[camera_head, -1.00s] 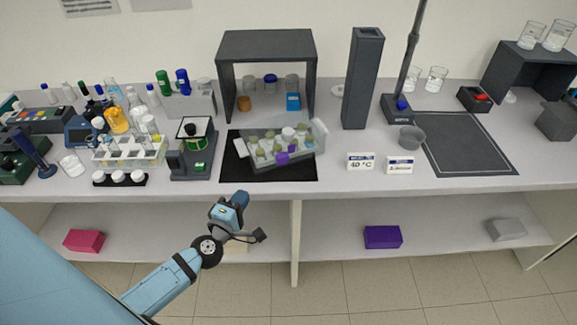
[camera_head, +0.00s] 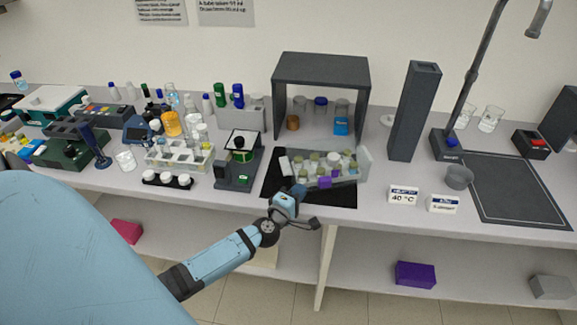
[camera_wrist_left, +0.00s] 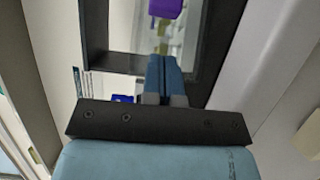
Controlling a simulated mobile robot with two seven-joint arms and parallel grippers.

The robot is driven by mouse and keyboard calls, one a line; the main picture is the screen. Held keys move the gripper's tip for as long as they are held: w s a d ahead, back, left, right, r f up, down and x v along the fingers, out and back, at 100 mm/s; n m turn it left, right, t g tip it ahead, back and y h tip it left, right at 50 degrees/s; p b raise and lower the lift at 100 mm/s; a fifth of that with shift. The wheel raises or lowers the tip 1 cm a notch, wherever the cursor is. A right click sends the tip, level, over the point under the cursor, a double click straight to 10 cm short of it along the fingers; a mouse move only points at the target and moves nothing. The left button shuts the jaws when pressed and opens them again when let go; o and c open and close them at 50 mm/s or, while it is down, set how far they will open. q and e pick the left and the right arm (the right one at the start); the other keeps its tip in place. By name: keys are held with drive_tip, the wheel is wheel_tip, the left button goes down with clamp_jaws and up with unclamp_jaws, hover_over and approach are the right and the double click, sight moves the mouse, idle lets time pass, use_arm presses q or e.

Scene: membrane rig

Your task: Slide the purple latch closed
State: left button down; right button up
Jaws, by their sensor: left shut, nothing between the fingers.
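The purple latch (camera_head: 325,182) sits on the front side of a grey rig (camera_head: 347,180) that holds several small capped vials. The rig stands on a black mat (camera_head: 285,194) in the middle of the bench. My left gripper (camera_head: 299,191) is shut and empty, just left of the latch in the head view, near the rig's front left. In the left wrist view the blue fingers (camera_wrist_left: 164,78) are pressed together, and the purple latch (camera_wrist_left: 166,7) shows beyond them at the top edge. I see no contact between fingers and latch. My right gripper is out of view.
A balance-like device (camera_head: 237,176) and a tube rack (camera_head: 178,156) stand left of the rig. A dark open-fronted shelf (camera_head: 321,68) stands behind it.

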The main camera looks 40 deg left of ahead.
sight(325, 186)
use_arm(q)
drive_tip(key=shift+w+d, duration=0.6)
drive_tip(key=shift+w, duration=0.2)
drive_tip(key=shift+w+d, duration=0.6)
drive_tip(key=shift+w, duration=0.15)
drive_tip(key=shift+w+d+p, duration=0.55)
drive_tip(key=shift+w+d, duration=0.6)
drive_tip(key=shift+w, duration=0.3)
drive_tip(key=shift+s+a, duration=0.15)
